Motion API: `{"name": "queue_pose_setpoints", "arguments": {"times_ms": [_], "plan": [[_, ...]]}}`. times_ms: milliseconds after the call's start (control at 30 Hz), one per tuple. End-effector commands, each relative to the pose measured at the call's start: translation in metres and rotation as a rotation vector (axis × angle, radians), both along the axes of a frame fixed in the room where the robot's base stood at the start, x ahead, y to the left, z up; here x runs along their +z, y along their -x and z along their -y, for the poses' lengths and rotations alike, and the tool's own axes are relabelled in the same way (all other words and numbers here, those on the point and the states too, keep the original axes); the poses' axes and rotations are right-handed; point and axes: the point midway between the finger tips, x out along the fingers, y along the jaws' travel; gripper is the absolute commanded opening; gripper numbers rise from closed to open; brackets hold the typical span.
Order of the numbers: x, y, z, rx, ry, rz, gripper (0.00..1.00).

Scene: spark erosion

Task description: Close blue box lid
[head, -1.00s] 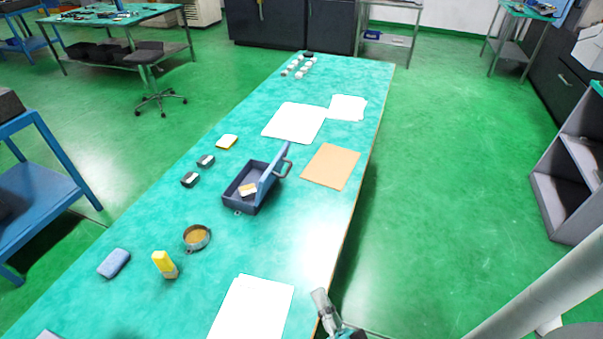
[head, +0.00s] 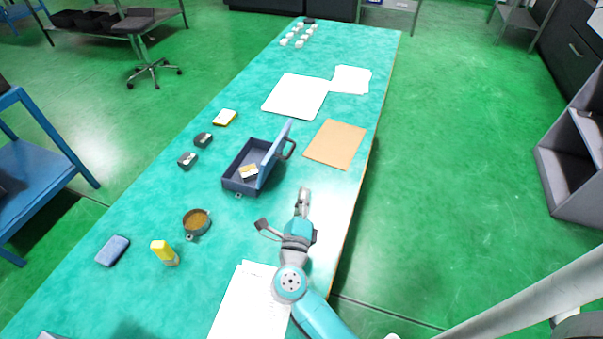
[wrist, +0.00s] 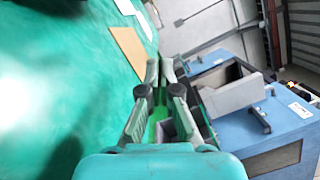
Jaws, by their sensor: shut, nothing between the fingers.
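The blue box (head: 240,187) stands on the teal table in the head view. Its lid (head: 275,157) is open, raised steeply on the box's right side, with a dark handle (head: 290,149) on its outer face. A small yellow and white item (head: 249,171) lies inside. My gripper (head: 304,191) is to the right of and nearer than the lid, apart from it, above the table. Its fingers are together and empty, as the wrist view (wrist: 161,63) also shows. In the wrist view a dark shape at the top edge may be the box; I cannot tell.
A tan sheet (head: 335,143) lies to the right beyond the lid. White paper (head: 248,307) lies under my arm. Blue equipment (wrist: 285,125) shows beyond the table in the wrist view.

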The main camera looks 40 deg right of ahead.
Motion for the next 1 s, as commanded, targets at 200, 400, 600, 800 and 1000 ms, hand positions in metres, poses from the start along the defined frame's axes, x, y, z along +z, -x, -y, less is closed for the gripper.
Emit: {"name": "queue_pose_setpoints", "arguments": {"times_ms": [200,400,600,800,1000], "plan": [[0.004,-0.022,0.024,-0.004,0.001,0.002,0.00],[0.008,-0.049,0.051,-0.004,0.003,0.002,0.00],[0.015,-0.075,0.063,0.001,0.003,0.003,0.00],[0.024,-0.091,0.051,0.001,0.002,0.000,0.00],[0.027,-0.096,0.047,0.001,0.003,-0.001,0.00]]}}
